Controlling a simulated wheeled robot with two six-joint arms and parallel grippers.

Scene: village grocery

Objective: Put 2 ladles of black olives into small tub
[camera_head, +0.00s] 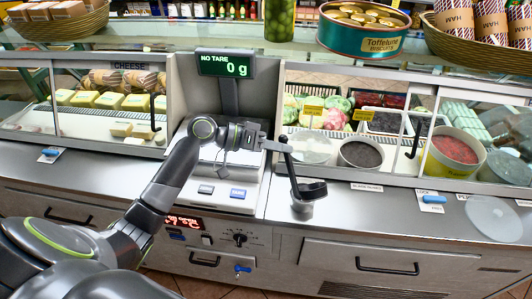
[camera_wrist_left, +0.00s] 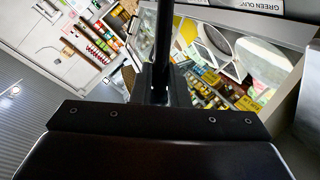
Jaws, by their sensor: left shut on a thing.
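My left gripper (camera_head: 276,145) is shut on the handle of a dark ladle (camera_head: 291,172), in front of the glass counter. The handle runs down to a dark cup end above the steel worktop, right of the scale. In the left wrist view the dark handle (camera_wrist_left: 163,45) stands up from between the fingers. A round container of dark contents, probably the black olives (camera_head: 361,154), sits behind the glass, right of the gripper. What the ladle's cup holds cannot be told. I cannot clearly identify the small tub; a translucent round piece (camera_head: 494,218) lies at the far right. My right gripper is out of view.
The scale (camera_head: 228,188) stands left of the ladle, its display (camera_head: 223,65) reading 0 g. A yellow tub of red contents (camera_head: 454,150) is right in the case. A biscuit tin (camera_head: 362,35) and baskets stand on the upper shelf. The front worktop is mostly clear.

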